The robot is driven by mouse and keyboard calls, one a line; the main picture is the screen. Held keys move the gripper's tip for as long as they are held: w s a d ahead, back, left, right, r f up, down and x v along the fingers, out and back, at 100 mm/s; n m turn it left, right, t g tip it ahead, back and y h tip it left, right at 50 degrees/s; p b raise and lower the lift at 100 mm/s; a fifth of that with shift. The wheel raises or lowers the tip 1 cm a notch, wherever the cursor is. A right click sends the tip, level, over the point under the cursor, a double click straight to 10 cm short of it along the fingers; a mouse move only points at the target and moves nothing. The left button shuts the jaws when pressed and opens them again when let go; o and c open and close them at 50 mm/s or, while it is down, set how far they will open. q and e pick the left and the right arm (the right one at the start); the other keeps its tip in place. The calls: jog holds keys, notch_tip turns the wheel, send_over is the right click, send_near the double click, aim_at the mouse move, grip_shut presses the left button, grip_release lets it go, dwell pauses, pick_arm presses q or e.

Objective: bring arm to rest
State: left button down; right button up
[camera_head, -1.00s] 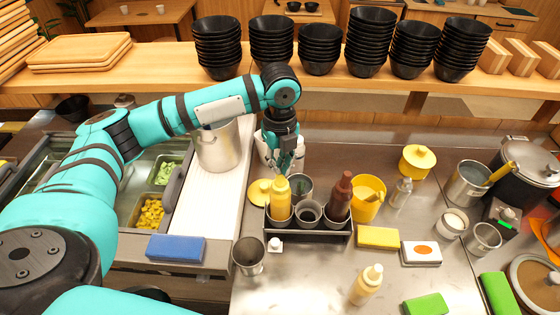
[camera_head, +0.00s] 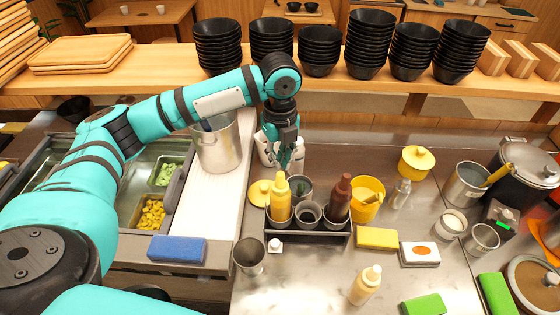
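My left arm (camera_head: 205,106) comes in from the left, bends at an elbow-like joint above the counter and points its gripper down. My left gripper (camera_head: 284,163) hangs above the steel counter, behind the yellow squeeze bottle (camera_head: 280,198) and the dark sauce caddy (camera_head: 310,237). Its fingers are small and partly blend with the white containers behind, so whether they are open or shut is unclear. I see nothing clearly held in it. My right gripper is not in view.
The caddy also holds a brown bottle (camera_head: 340,197). A tall metal pot (camera_head: 217,146) stands left of the gripper. A yellow container (camera_head: 367,199) stands right of the caddy. Stacked black bowls (camera_head: 321,50) line the shelf behind. The front counter has bare patches.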

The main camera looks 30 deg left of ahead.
pick_arm(q)
jog(key=shift+r, duration=1.4)
jog(key=shift+s+f, duration=0.1)
